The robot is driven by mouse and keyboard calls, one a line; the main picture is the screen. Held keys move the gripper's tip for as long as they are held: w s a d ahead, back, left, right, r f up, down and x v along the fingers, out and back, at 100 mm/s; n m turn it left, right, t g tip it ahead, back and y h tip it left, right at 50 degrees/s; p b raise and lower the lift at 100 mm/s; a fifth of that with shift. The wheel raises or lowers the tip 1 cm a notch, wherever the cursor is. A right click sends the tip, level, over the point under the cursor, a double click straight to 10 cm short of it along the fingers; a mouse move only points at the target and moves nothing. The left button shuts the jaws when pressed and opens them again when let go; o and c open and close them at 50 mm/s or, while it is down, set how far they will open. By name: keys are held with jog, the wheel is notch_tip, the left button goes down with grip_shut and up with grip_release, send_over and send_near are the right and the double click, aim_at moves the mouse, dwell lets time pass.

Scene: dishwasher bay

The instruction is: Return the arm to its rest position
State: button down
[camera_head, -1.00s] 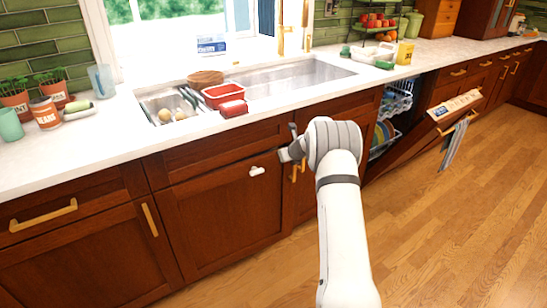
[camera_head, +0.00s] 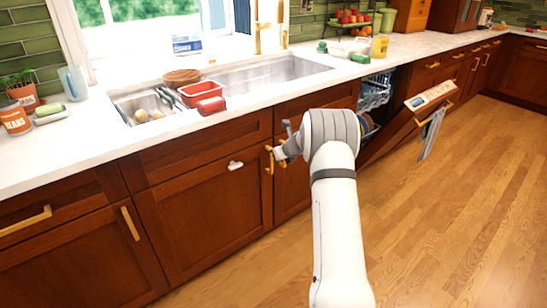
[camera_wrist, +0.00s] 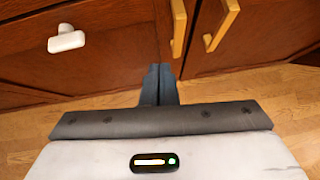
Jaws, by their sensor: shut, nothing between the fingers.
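My arm (camera_head: 337,220) reaches up in the head view, bent at the top, in front of the lower cabinets. My gripper (camera_wrist: 158,72) shows in the wrist view with its two dark fingers together, shut and empty. The fingers point toward the wooden cabinet fronts and the floor edge below them. In the head view the arm's end lies left of the bend, near the brass door handles; the fingertips are hard to make out there.
The open dishwasher (camera_head: 410,118) stands right of my arm, its door lowered with a towel (camera_head: 431,134) hanging from it. A white fitting (camera_head: 235,165) sticks out from a cabinet door (camera_wrist: 110,60). The counter (camera_head: 90,135) runs behind. The wood floor (camera_head: 470,210) at right is clear.

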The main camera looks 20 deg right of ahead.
jog(key=s+r+m+t+h+p, duration=0.15)
jog(key=s+r+m, duration=0.35)
jog(key=r, duration=0.6)
jog(key=s+r+m+t+h+p, duration=0.1)
jog(key=s+r+m+h+p, duration=0.25)
jog(key=r, duration=0.75)
jog(key=s+a+r+m+g+h+p, duration=0.1)
jog(key=s+a+r+m+g+p, duration=0.15)
jog(key=s+r+m, duration=0.75)
jog(key=s+a+m+g+y+p, duration=0.1)
jog(key=s+a+m, duration=0.4)
jog(key=s, duration=0.5)
jog(key=s+a+f+m+g+y+p, duration=0.1)
jog(key=s+a+m+g+p, duration=0.2)
jog(key=s+m, duration=0.5)
jog(key=s+a+m+g+y+p, duration=0.1)
jog(key=s+a+m, duration=0.5)
jog(key=s, duration=0.8)
jog(key=shift+a+f+m+g+y+p, duration=0.35)
jog(key=shift+m+g+p, duration=0.4)
jog(key=shift+p, duration=0.45)
jog(key=shift+d, duration=0.1)
